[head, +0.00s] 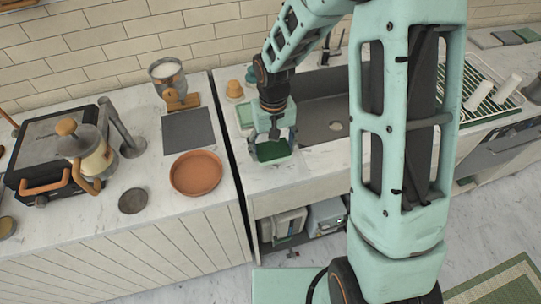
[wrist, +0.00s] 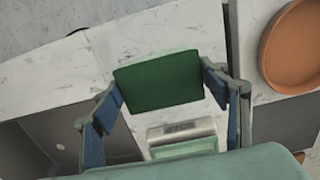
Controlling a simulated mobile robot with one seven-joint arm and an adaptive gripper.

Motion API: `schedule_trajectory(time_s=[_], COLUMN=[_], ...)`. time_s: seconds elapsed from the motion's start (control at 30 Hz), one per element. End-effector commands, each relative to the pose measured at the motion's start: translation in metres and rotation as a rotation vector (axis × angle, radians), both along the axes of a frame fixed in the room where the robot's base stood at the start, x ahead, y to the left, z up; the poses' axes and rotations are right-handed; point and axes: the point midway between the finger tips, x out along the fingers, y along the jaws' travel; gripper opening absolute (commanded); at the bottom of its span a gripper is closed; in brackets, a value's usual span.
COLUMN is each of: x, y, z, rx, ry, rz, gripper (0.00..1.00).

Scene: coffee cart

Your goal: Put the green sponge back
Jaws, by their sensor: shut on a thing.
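The green sponge (wrist: 162,82) is a dark green block between the two fingers of my gripper (wrist: 164,92) in the wrist view. A finger presses on each of its short sides. In the head view the sponge (head: 273,152) hangs below my gripper (head: 272,143), over the pale counter left of the sink. Its height above the counter is hard to tell. A pale green dish (wrist: 184,147) shows beside the sponge in the wrist view, partly hidden by my gripper's body. In the head view a pale green dish (head: 244,116) lies behind and left of my gripper.
The sink (head: 330,124) lies right of my gripper. A terracotta dish (head: 197,173) and a grey mat (head: 188,132) lie on the left counter, across a dark gap. Small orange and yellow items (head: 235,90) stand behind the pale green dish. The counter's front edge is close to the sponge.

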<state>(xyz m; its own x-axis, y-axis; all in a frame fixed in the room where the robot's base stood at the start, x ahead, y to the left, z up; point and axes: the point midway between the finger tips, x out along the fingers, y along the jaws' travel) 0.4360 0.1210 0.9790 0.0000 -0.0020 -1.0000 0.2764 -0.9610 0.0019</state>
Motion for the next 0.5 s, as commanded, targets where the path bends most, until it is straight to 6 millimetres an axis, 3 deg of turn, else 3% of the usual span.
schedule_trajectory(time_s=[0.17, 0.4, 0.5], x=[0.006, 0.007, 0.008], y=[0.005, 0.006, 0.006], z=[-0.011, -0.043, -0.044], rx=[0.0, 0.0, 0.0], ry=[0.0, 0.001, 0.0], rz=[0.002, 0.001, 0.0], gripper=[0.45, 0.45, 0.45])
